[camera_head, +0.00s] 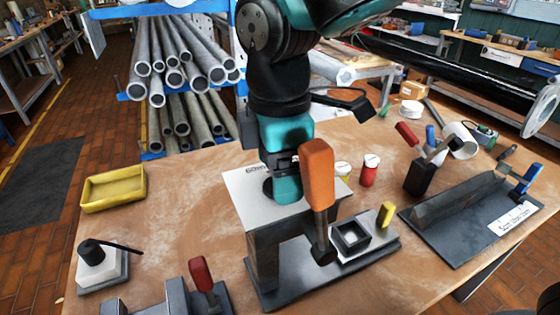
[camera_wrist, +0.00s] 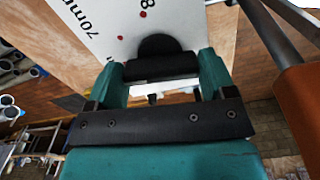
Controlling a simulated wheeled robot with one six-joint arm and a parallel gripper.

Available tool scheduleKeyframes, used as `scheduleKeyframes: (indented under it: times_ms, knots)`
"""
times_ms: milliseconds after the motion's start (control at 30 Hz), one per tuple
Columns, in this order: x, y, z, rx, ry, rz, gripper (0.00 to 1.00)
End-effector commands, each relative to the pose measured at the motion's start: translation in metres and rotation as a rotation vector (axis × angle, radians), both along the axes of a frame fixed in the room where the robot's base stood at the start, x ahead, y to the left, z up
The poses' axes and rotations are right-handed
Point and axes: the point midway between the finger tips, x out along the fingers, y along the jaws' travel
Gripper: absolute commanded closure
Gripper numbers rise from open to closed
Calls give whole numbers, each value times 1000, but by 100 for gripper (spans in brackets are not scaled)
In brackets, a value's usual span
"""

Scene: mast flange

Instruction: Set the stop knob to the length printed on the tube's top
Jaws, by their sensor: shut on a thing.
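My gripper (camera_head: 283,190) points down at the white dial plate (camera_head: 243,185) on top of a dark stand. In the wrist view the black round stop knob (camera_wrist: 160,44) sits between the teal fingers of my gripper (camera_wrist: 161,66), which are shut on it. The plate (camera_wrist: 95,28) there shows "70mm", part of an "8" and red dots. Part of a "60mm" mark shows in the head view. The knob's pointer cannot be made out. A red tube (camera_head: 369,171) with a pale top stands behind the stand; any print on its top is too small to read.
An orange-handled lever (camera_head: 317,185) stands close in front of my gripper. A square socket block (camera_head: 350,238) and yellow peg (camera_head: 386,214) are to the right. A dark angled fixture (camera_head: 465,205) lies further right. A yellow tray (camera_head: 113,190) is left, with bare table between.

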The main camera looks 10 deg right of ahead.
Motion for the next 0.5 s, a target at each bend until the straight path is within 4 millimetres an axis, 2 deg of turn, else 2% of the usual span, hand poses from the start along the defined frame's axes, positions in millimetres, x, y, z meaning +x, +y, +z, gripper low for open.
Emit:
scheduleKeyframes:
  times_ms: [500]
  knots:
    - [0, 0, 2, 0, 0, -420, 47]
